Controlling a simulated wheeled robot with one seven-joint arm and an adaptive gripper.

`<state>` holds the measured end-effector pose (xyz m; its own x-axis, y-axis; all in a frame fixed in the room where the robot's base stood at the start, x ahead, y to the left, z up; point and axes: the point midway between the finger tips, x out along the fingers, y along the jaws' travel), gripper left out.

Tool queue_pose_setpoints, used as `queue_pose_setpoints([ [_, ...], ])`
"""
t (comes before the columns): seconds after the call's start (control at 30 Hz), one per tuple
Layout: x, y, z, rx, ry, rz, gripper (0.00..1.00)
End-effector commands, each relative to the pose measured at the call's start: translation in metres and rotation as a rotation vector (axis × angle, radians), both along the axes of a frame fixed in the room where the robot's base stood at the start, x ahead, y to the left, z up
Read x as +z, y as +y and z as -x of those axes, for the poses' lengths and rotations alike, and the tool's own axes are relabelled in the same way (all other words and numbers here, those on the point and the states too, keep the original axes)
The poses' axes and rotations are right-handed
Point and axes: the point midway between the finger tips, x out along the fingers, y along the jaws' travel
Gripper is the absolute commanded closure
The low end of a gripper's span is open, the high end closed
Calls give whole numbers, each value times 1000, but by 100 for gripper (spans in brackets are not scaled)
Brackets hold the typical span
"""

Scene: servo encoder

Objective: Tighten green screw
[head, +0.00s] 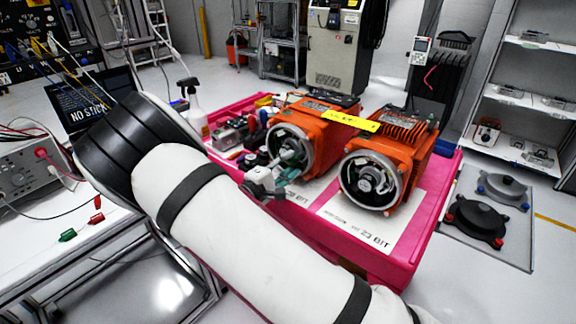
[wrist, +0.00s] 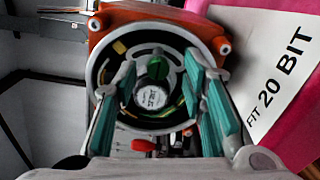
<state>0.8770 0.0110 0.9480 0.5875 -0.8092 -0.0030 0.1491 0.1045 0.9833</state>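The green screw (wrist: 157,68) shows in the wrist view at the upper edge of a round silver encoder (wrist: 150,95), inside the ring-shaped housing of an orange motor (wrist: 105,22). In the head view this is the left motor (head: 325,122); its green screw cannot be made out there. My gripper (wrist: 161,72) is open, with teal-padded fingers left and right of the screw and encoder. Its fingertips lie over the motor opening, and nothing is held between them. Whether a finger touches anything is unclear. In the head view my gripper (head: 287,158) is at the front of the left motor.
A second orange motor (head: 385,165) stands right of the first on the pink table (head: 445,190). A "20 BIT" label (wrist: 255,50) and a "23 BIT" label (head: 370,225) lie on it. Tools and a spray bottle (head: 194,105) are left. Black and grey covers (head: 475,220) lie at right.

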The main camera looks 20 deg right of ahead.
Motion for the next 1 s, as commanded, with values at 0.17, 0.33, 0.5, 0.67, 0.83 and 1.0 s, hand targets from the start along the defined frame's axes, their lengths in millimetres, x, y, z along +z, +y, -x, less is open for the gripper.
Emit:
queue_pose_setpoints([
  [0.17, 1, 1, 0, 0, -1, 0, 62],
  [0.33, 1, 16, 10, 3, -1, 1, 62],
  [0.5, 1, 44, 30, 5, 0, 0, 62],
  [0.67, 0, 69, 49, 3, 0, -1, 62],
  [0.83, 0, 88, 63, 2, 0, 0, 62],
  [1.0, 0, 96, 70, 0, -1, 1, 62],
])
